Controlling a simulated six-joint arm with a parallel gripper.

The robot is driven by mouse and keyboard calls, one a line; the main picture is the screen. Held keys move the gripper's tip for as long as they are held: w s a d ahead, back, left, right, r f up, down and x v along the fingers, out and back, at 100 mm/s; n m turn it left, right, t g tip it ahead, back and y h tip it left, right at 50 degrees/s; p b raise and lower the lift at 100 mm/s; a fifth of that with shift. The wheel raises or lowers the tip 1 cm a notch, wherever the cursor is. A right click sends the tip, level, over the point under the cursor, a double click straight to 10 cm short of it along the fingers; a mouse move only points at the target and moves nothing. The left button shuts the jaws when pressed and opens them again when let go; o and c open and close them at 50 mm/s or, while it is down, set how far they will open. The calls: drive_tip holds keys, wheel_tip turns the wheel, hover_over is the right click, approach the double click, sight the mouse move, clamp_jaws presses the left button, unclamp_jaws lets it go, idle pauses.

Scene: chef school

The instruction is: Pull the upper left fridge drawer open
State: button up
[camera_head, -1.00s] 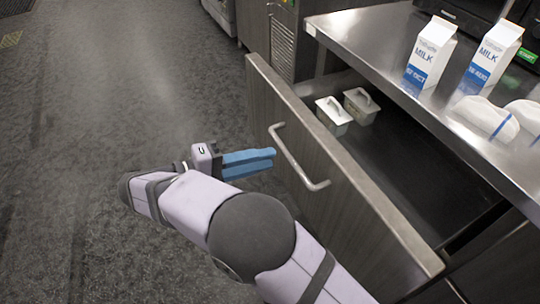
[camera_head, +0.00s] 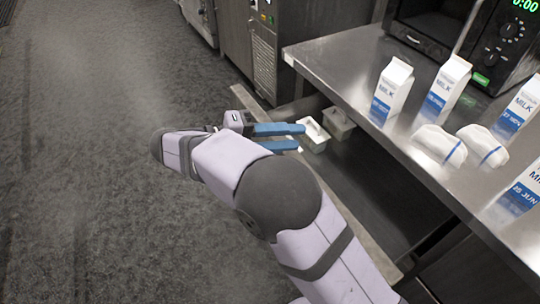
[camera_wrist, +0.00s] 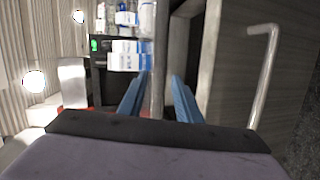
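The pulled-out drawer has a wood-look front (camera_head: 245,97), mostly behind my arm in the head view. Its inside shows as a dark gap with two small lidded containers, one white (camera_head: 315,137) and one greyish (camera_head: 339,122). In the wrist view the drawer's bar handle (camera_wrist: 265,80) is on the front panel at the right, outside my fingers. My gripper (camera_head: 300,137) has two blue fingers that are apart. It appears near the top of the drawer front, and no held object shows between the fingers (camera_wrist: 159,80). The handle is hidden in the head view.
A steel counter (camera_head: 345,60) overhangs the drawer at the right. It bears several milk cartons (camera_head: 392,90), white wrapped items (camera_head: 438,145) and a microwave (camera_head: 500,45). The floor (camera_head: 90,150) at the left is clear.

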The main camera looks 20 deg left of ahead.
drive_tip(key=d+r+m+g+p, duration=0.2)
drive_tip(key=d+r+g+p, duration=0.3)
drive_tip(key=d+r+p, duration=0.6)
drive_tip(key=s+a+f+y, duration=0.1)
drive_tip(key=f+y, duration=0.1)
drive_tip(key=f, duration=0.2)
drive_tip(key=s+a+f+n+g+y+p, duration=0.1)
drive_tip(key=a+f+y, duration=0.1)
drive_tip(key=f, duration=0.2)
drive_tip(key=s+a+f+g+y, duration=0.1)
drive_tip(key=a+f+y, duration=0.1)
drive_tip(key=f, duration=0.1)
drive_tip(key=shift+s+a+f+n+p, duration=0.2)
drive_tip(key=shift+s+f+n+p, duration=0.1)
drive_tip(key=shift+s+f+n, duration=0.1)
drive_tip(key=w+a+f+n+y, duration=0.1)
drive_tip(key=a+f+n+y, duration=0.2)
drive_tip(key=a, duration=0.7)
drive_tip(key=shift+f+y, duration=0.95)
drive_tip(key=shift+y, duration=0.25)
drive_tip(key=shift+w+d+f+p, duration=0.15)
drive_tip(key=shift+w+f+p, duration=0.05)
drive_tip(key=shift+f, duration=1)
drive_tip(key=shift+w+d+f+p, duration=0.15)
drive_tip(key=shift+f, duration=1)
drive_tip(key=shift+w+d+f+p, duration=0.15)
drive_tip(key=shift+w+f+p, duration=0.05)
drive_tip(key=shift+f, duration=1)
